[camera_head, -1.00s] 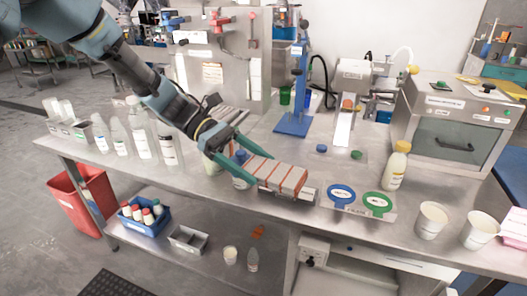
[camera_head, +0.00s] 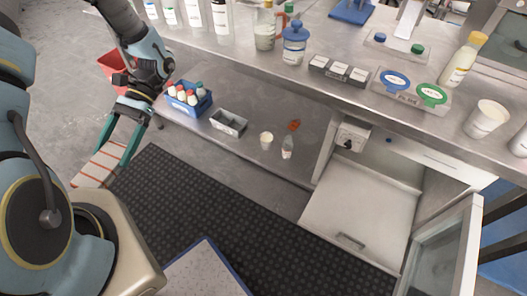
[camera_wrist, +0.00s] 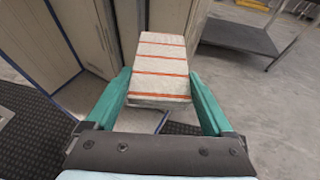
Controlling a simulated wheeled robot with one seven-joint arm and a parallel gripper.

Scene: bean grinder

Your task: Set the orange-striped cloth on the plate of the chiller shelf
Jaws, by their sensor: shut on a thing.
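The orange-striped cloth (camera_head: 97,166), a pale folded block with orange stripes, hangs at the far left over the floor in the head view. My gripper (camera_head: 113,156) is shut on it by its near end. In the wrist view the cloth (camera_wrist: 161,62) lies between the two green fingers (camera_wrist: 158,84) and sticks out ahead of them. An open white cabinet under the bench at the right, probably the chiller, shows a flat pale plate-like surface (camera_head: 355,215) with a handle slot at its front. The cloth is far to the left of it.
A glass-paned door (camera_head: 443,262) stands open at the cabinet's right. The lower shelf (camera_head: 225,150) bears a blue crate (camera_head: 188,104) of bottles, a grey tray (camera_head: 229,122), a cup and a small bottle. A dark mat (camera_head: 205,200) covers the floor. A red bin (camera_head: 113,68) stands behind my arm.

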